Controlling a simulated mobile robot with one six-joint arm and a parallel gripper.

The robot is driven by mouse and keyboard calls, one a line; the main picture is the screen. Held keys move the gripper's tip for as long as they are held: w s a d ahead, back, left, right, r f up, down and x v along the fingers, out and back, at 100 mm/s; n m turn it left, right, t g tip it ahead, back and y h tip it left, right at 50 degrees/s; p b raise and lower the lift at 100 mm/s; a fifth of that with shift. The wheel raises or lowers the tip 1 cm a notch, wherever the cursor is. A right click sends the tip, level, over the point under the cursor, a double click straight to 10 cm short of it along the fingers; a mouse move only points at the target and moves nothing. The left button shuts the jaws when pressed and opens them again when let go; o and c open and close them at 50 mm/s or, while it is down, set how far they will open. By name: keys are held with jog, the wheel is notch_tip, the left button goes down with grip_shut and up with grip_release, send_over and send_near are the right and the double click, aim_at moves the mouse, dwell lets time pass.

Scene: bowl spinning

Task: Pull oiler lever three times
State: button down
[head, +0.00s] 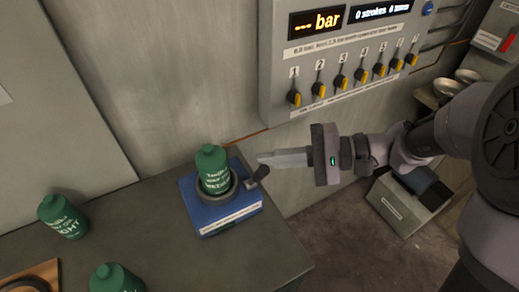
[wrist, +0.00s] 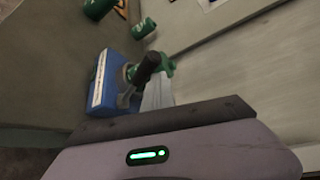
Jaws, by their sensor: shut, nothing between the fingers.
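The oiler is a blue box (head: 234,212) on the grey bench, with a green bottle (head: 213,170) standing in its round holder. Its lever has a dark knob (head: 261,173) on the right side of the box. My gripper (head: 262,159) is shut and empty, its fingertips right beside the knob in the head view. In the wrist view the dark lever knob (wrist: 149,62) shows close to the finger tips (wrist: 158,88), with the blue box (wrist: 110,75) to the left. I cannot tell whether the fingers touch the lever.
Two other green bottles (head: 62,216) (head: 116,279) are on the bench at left, near a wooden tray (head: 15,285). A wall panel (head: 345,60) with several yellow knobs is above my gripper. A grey box (head: 405,213) sits at the right. The bench's right edge is close to the oiler.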

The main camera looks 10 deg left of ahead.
jog(key=shift+s+d+f, duration=0.4)
jog(key=shift+s+f, duration=0.1)
jog(key=shift+s, duration=0.05)
jog(key=shift+s+f, duration=0.1)
jog(key=shift+f, duration=0.1)
dwell(0.3)
jog(key=shift+d, duration=0.15)
jog(key=p+v, duration=0.6)
jog(key=v, duration=1.1)
jog(key=shift+r, duration=0.4)
jog(key=shift+d, duration=0.1)
